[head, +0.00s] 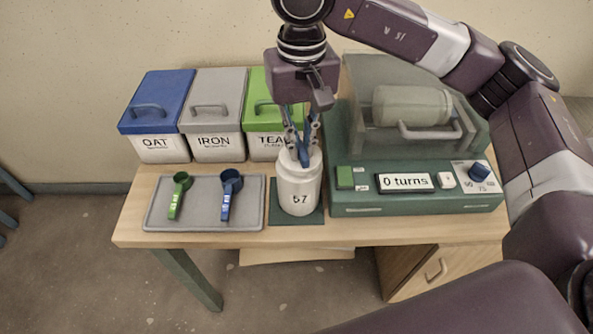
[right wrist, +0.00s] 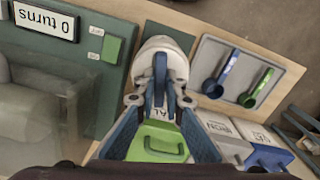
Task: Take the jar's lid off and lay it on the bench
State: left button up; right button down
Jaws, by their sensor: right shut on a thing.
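The white jar (head: 298,195), with a number on its front, stands upright on a dark green mat (head: 316,213) on the bench (head: 400,229). Its pale lid (head: 286,160) appears seated on top; no gap shows. My right gripper (head: 303,160) reaches down from above and is shut at the lid's top. Its fingers hide the part they grip. In the right wrist view the gripper (right wrist: 160,95) meets the top of the jar (right wrist: 163,48). My left gripper is in neither view.
A grey tray (head: 154,217) with a green scoop (head: 178,195) and a blue scoop (head: 230,192) lies left of the jar. Blue, grey and green lidded bins stand behind. A green machine (head: 420,203) reading "0 turns" stands close on the right. A narrow bare strip runs along the front edge.

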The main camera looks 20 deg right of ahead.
aim_at(300, 145)
jog(key=shift+w+r+p, duration=0.2)
jog(key=shift+r+p, duration=0.1)
jog(key=shift+r, duration=0.25)
jog(key=shift+r+p, duration=0.75)
jog(key=shift+r, duration=0.7)
jog(key=shift+s+r, duration=0.1)
jog(key=shift+r, duration=0.45)
